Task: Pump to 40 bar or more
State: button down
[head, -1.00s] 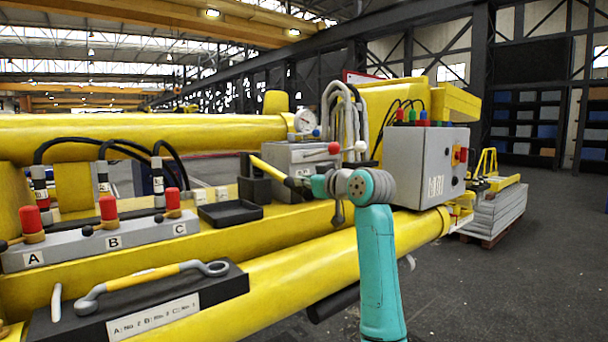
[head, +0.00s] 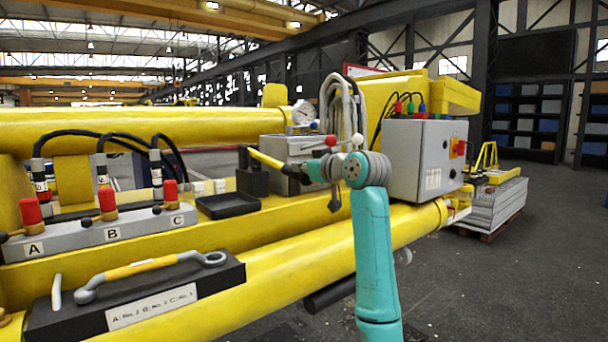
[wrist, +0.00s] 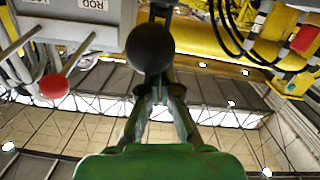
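The hand pump's yellow lever (head: 266,160) rises from a black block (head: 252,178) and slopes down to the right in the head view. My gripper (head: 303,178) is at the lever's right end. In the wrist view a black ball knob (wrist: 151,48) lies between the converging fingers of my gripper (wrist: 157,92). The fingers look closed around the lever end, though the knob hides their tips. The pressure gauge (head: 303,113) stands behind the pump; its reading is too small to make out.
A valve lever with a red knob (head: 331,140) stands close by my gripper; that knob (wrist: 54,86) also shows in the wrist view. A grey control box (head: 420,160) is to the right.

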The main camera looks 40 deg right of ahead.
jog(key=s+r, duration=0.2)
jog(key=s, duration=0.8)
jog(key=shift+s+a+r, duration=0.2)
jog(key=shift+a, duration=0.25)
dwell(1.2)
